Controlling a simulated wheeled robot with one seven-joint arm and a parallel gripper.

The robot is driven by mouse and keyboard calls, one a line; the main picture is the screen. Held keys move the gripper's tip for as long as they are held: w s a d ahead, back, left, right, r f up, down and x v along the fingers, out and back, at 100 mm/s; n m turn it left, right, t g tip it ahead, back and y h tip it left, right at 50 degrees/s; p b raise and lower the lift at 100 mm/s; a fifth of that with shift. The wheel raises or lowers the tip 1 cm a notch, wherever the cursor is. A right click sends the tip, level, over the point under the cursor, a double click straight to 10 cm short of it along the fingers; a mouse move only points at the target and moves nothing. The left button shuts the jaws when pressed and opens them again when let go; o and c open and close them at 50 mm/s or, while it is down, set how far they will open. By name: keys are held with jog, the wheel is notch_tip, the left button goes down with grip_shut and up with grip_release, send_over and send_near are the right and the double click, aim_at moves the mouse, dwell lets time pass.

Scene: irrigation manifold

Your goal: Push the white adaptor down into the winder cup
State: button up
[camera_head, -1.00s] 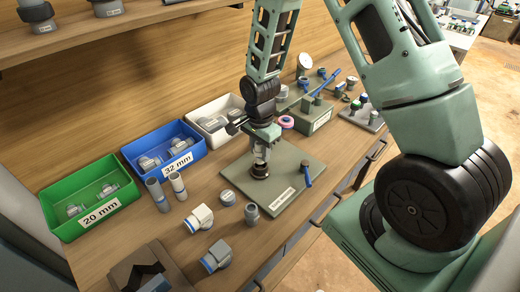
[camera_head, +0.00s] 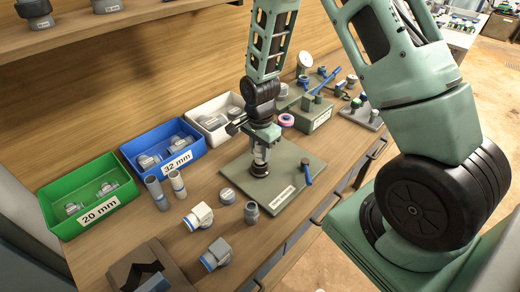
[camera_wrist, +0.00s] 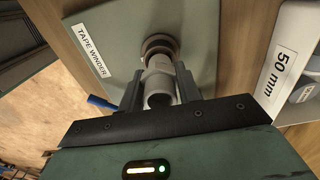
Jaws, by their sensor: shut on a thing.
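The tape winder is a grey-green plate (camera_head: 288,200) on the bench, with a label and a blue-handled crank (camera_head: 307,172). Its dark brown round cup (camera_head: 259,169) stands near the plate's middle; the cup also shows in the wrist view (camera_wrist: 158,45). My gripper (camera_head: 261,150) is above the cup, pointing down. In the wrist view its two fingers (camera_wrist: 160,90) are shut on the white-grey adaptor (camera_wrist: 159,92), a hollow tube. The adaptor's far end meets the cup's mouth; how deep it sits is hidden.
Green (camera_head: 110,209), blue (camera_head: 189,153) and white (camera_head: 225,129) bins stand along the wall at left. Several loose fittings lie in front of them, including a white-and-blue elbow (camera_head: 198,216). A grey-green fixture (camera_head: 308,118) with a pink ring (camera_head: 286,120) stands behind the winder.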

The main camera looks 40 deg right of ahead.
jog(key=shift+f+b, duration=0.45)
jog(key=shift+f, duration=0.2)
dwell(0.8)
jog(key=shift+f, duration=0.3)
jog(key=shift+f+b, duration=0.25)
jog(key=shift+b, duration=0.1)
dwell(0.4)
jog(key=o, duration=1.4)
jog(key=shift+c, duration=0.2)
jog(key=shift+r, duration=0.2)
jog(key=shift+r+p, duration=2.85)
jog(key=shift+r, duration=0.55)
